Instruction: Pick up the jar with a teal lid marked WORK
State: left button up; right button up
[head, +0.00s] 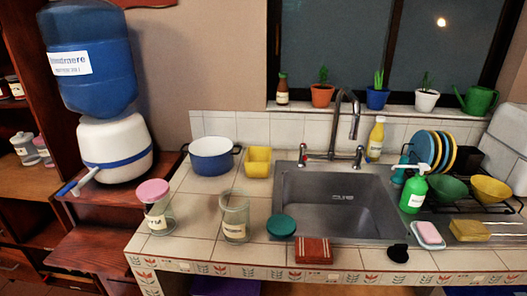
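A clear glass jar (235,207) with a small pale label stands upright on the tiled counter, left of the sink, and no lid shows on it. Its label is too small to read. A round teal lid (282,225) lies on the counter to its right, apart from it, by the sink's front left corner. Another clear jar (159,216) with a pink lid and a pale label stands further left, near the counter's left edge; its label is not clearly readable. Neither of my grippers shows in the head view.
A red-brown cloth (314,251) and a small black object (398,253) lie along the front edge. The blue pot (211,162) and yellow container (258,162) stand behind the jars. The sink (340,200) is at right. Bare tiles lie between the two jars.

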aim_at(234, 203)
jog(key=u, duration=0.35)
jog(key=l+u, duration=0.8)
jog(key=k+l+u, duration=0.15)
jog(key=l, duration=0.25)
jog(key=l+u, duration=0.15)
jog(key=l, duration=0.3)
jog(key=k+l, duration=0.1)
jog(key=l, duration=0.3)
jog(key=k+l, duration=0.15)
jog(key=l, duration=0.25)
